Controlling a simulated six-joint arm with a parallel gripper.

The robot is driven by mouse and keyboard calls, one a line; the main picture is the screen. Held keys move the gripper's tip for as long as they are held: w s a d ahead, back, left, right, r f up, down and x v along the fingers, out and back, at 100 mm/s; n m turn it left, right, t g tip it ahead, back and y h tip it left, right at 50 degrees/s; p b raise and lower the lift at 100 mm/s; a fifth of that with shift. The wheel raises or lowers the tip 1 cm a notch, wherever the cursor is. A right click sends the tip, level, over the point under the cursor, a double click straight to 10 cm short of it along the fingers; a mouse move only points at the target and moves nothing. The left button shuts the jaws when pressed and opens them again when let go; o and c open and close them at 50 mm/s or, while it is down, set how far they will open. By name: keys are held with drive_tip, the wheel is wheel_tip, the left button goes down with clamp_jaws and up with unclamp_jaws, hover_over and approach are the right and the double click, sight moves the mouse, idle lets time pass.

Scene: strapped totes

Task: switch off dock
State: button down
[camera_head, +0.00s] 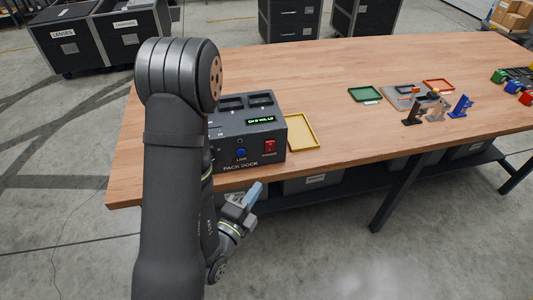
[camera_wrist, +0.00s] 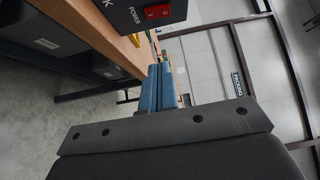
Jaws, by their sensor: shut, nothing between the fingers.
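The pack dock (camera_head: 247,134) is a dark grey box at the left part of the wooden table. Its front carries a red power switch (camera_head: 269,147), a blue link button (camera_head: 241,153) and a lit green display (camera_head: 262,120). The red switch also shows in the wrist view (camera_wrist: 157,12), at the top. My gripper (camera_head: 254,192) is in front of the table edge, below and apart from the switch. Its blue fingers (camera_wrist: 159,88) are shut with nothing between them. My arm hides the dock's left side.
A yellow tray (camera_head: 301,132) lies right of the dock. Green (camera_head: 364,94) and red (camera_head: 438,85) trays and small blue and grey stands sit farther right. Below the tabletop is a dark shelf (camera_head: 340,183) with bins. The floor in front is clear.

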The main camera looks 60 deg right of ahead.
drive_tip(key=shift+w+a+r+m+g, duration=0.2)
drive_tip(key=shift+a+m+g, duration=0.1)
drive_tip(key=shift+m, duration=0.25)
drive_tip(key=shift+w+a+r+m+g, duration=0.1)
drive_tip(key=shift+w+a+m+g, duration=0.15)
drive_tip(key=shift+m, duration=0.3)
approach(274, 144)
drive_tip(key=s+d, duration=0.3)
drive_tip(key=shift+w+d+r, duration=0.1)
drive_tip(key=shift+w+d, duration=1.35)
